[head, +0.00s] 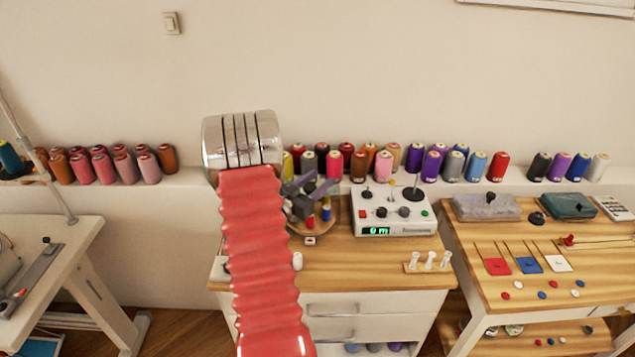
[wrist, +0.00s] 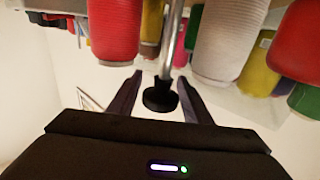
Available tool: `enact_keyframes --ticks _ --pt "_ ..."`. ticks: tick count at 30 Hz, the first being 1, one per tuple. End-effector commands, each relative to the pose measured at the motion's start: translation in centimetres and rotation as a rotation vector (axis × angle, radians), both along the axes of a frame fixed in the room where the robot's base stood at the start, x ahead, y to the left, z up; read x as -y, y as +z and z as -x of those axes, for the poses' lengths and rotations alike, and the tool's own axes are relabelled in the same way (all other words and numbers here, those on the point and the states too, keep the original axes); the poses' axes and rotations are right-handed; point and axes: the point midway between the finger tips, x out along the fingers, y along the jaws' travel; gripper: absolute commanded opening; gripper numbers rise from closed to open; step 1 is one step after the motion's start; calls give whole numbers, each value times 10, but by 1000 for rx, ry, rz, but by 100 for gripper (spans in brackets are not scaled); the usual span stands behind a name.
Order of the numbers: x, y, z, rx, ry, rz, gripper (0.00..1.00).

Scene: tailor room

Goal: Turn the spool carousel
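The spool carousel (head: 322,230) is a round wooden disc with coloured spools, at the left on the wooden cabinet top. My red arm hides its left part. My gripper (head: 313,187) is over it and covers its middle. In the wrist view, which looks upside down, my gripper (wrist: 158,77) is open, with one dark finger on each side of a black knob (wrist: 159,98) on a metal rod (wrist: 173,45). Gaps show between the knob and both fingers. A red spool (wrist: 115,28) and a white spool (wrist: 228,40) hang close on either side of the rod in that view.
A white control box (head: 392,212) with knobs and a green display stands right of the carousel. Thread cones (head: 383,165) line the ledge behind. A small peg rack (head: 428,262) is at the cabinet's front right. Bare wood (head: 350,265) lies in front.

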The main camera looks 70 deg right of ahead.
Motion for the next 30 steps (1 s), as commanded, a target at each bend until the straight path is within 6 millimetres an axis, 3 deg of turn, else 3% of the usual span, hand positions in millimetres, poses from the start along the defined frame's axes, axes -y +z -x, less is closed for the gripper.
enact_keyframes --ticks 14,30 --pt "0 7 -1 2 2 1 49" --pt "-1 74 -2 2 3 3 49"
